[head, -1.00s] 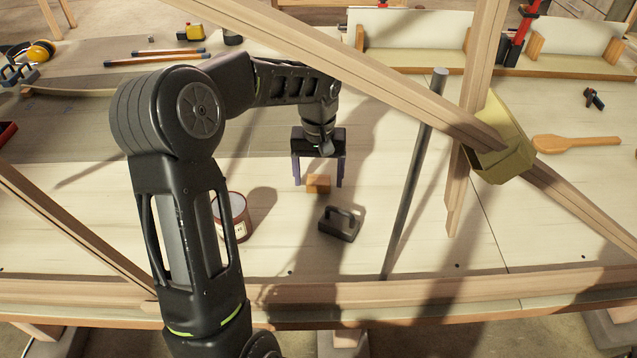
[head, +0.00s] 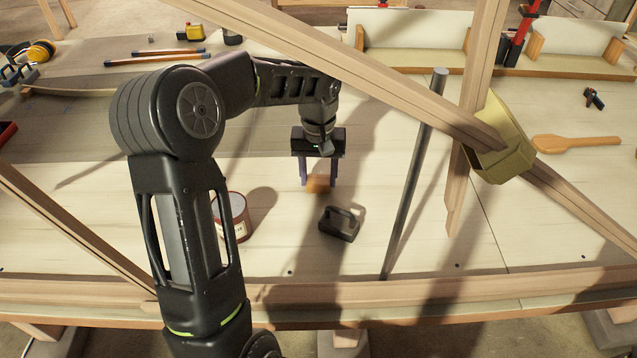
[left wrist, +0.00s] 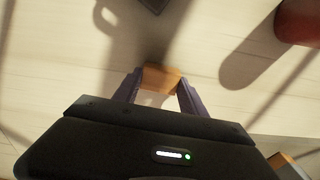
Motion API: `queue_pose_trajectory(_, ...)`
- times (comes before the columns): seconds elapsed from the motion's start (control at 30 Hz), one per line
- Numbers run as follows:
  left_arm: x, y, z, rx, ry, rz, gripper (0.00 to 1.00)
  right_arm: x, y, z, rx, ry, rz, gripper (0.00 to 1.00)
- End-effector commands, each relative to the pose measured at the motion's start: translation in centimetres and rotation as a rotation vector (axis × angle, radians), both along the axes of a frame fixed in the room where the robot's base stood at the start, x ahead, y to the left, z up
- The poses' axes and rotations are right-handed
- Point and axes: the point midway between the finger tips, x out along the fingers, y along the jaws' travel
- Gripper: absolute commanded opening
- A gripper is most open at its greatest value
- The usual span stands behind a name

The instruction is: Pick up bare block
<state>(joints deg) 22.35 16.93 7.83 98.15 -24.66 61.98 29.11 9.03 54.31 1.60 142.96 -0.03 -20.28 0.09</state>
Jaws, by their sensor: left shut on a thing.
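The bare block (head: 318,185) is a small plain wooden piece on the pale bench top in the head view. My left gripper (head: 319,184) points down over it and is shut on it, with a purple-grey finger on each side. In the left wrist view the block (left wrist: 160,77) sits between the two fingertips (left wrist: 158,82), its orange-brown face showing. I cannot tell whether it is clear of the bench. My right gripper is not in view.
A dark block with a handle (head: 339,223) lies just right and nearer. A tin (head: 232,215) stands left, partly behind my arm. A grey rod (head: 412,180) and wooden laths (head: 370,85) cross above the bench on the right.

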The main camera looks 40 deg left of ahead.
Motion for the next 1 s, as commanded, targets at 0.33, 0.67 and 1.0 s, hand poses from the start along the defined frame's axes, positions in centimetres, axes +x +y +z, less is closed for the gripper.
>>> queue_pose_trajectory(0.33,0.1,0.0,0.9,0.001,-0.003,0.000,0.10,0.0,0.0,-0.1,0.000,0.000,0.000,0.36)
queue_pose_trajectory(0.67,0.2,0.0,6.7,0.001,-0.005,0.000,0.10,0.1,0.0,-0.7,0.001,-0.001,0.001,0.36)
queue_pose_trajectory(1.0,0.0,0.0,10.1,0.000,0.000,0.000,0.10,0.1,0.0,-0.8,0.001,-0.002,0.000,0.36)
